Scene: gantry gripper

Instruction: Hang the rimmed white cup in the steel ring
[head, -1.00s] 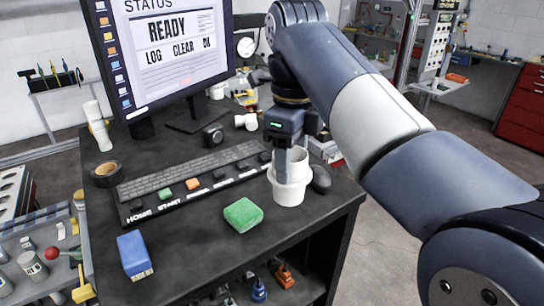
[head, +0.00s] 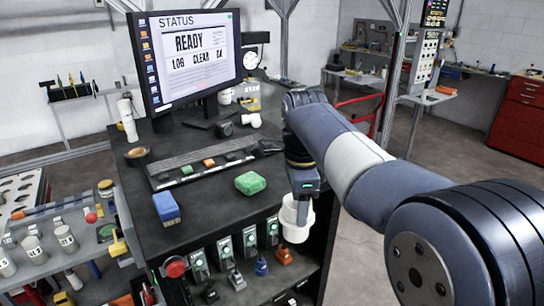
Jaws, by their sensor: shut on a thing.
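The rimmed white cup (head: 294,232) hangs upright from my gripper (head: 301,204) in the head view. My gripper points down and is shut on the cup's upper wall; its fingertips are partly hidden by the cup. In the picture the cup overlaps the right front corner of the black desk, and I cannot tell how far it is from the edge. I cannot make out the steel ring.
The black desk (head: 222,203) carries a monitor (head: 200,58), a keyboard (head: 200,165), a green block (head: 250,183) and a blue block (head: 166,207). Switches line the shelf below. Labelled white containers (head: 65,240) stand on a lower left bench. Floor at right is clear.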

